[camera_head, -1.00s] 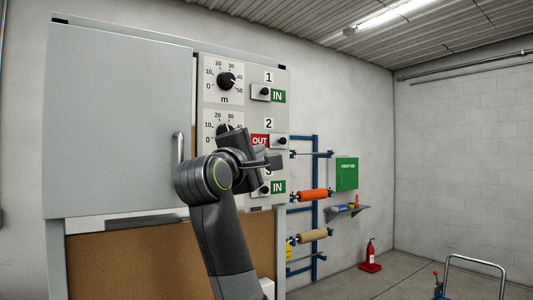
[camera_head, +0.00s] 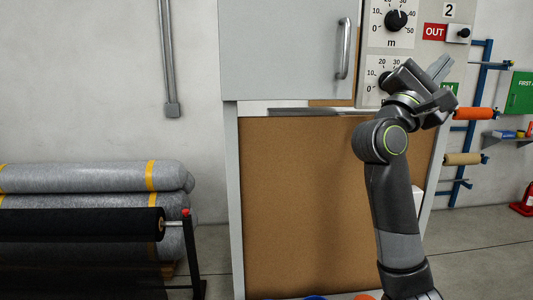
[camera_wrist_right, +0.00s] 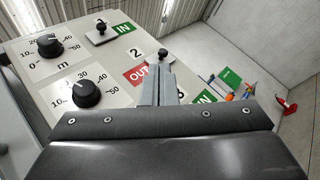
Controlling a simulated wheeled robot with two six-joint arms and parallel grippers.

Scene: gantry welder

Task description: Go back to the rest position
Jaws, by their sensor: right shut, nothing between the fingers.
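My right gripper (camera_head: 440,68) is raised in front of the lower part of a control panel (camera_head: 463,22) in the head view. In the right wrist view its fingers (camera_wrist_right: 158,84) are together with nothing between them. They point toward the panel face, near the OUT label (camera_wrist_right: 137,75) and a small switch knob (camera_wrist_right: 163,55); I cannot tell whether they touch it. The gripper hides part of the lower dial (camera_head: 385,78) and the third row in the head view. My left gripper is not in view.
A grey cabinet door (camera_head: 285,50) with a metal handle (camera_head: 343,48) is left of the panel, above a brown board (camera_head: 310,200). Grey rolls (camera_head: 80,178) and a black roll (camera_head: 80,225) lie at the left. A wall rack (camera_head: 475,105) stands right.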

